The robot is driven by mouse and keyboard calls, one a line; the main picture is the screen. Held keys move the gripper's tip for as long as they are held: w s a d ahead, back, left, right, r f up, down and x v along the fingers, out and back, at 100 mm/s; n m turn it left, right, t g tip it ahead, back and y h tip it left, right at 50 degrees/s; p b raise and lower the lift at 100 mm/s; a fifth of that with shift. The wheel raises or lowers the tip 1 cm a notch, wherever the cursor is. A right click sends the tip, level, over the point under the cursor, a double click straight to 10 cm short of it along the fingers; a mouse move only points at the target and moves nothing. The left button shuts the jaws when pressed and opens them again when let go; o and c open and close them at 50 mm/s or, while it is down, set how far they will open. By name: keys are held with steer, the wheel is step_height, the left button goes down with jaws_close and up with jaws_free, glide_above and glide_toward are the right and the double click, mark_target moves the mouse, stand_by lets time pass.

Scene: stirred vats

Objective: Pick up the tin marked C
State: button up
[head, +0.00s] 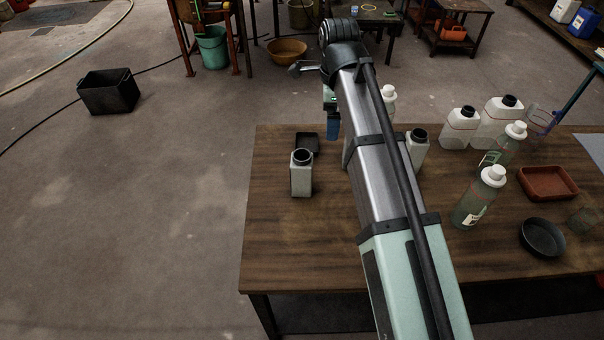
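A pale grey, square-sided tin (301,179) with a dark round neck stands upright near the table's left edge. A similar pale container (417,150) with a dark top stands right of my arm, partly hidden by it. I can read no letter C on either. My gripper (333,128) is beyond the grey tin and to its right, pointing down over the table's far side. It is small and partly hidden by my arm, so its opening and any contents cannot be made out.
On the wooden table (300,250), a small black box (308,141) sits behind the grey tin. White jugs (460,127), a greenish bottle (480,197), a red-brown tray (548,182) and a black dish (542,237) stand at right. The front left is clear.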

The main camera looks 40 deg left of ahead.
glide_above(306, 154)
steer(key=shift+f, duration=0.75)
step_height(306, 154, down, 8)
steer(key=shift+f, duration=0.2)
steer(key=shift+s+a+f, duration=0.1)
steer(key=shift+s+f, duration=0.05)
steer(key=shift+f, duration=1.2)
steer(key=shift+s+f, duration=0.15)
steer(key=shift+f, duration=1.15)
steer(key=shift+c, duration=0.4)
steer(key=c, duration=1)
steer(key=shift+r, duration=0.15)
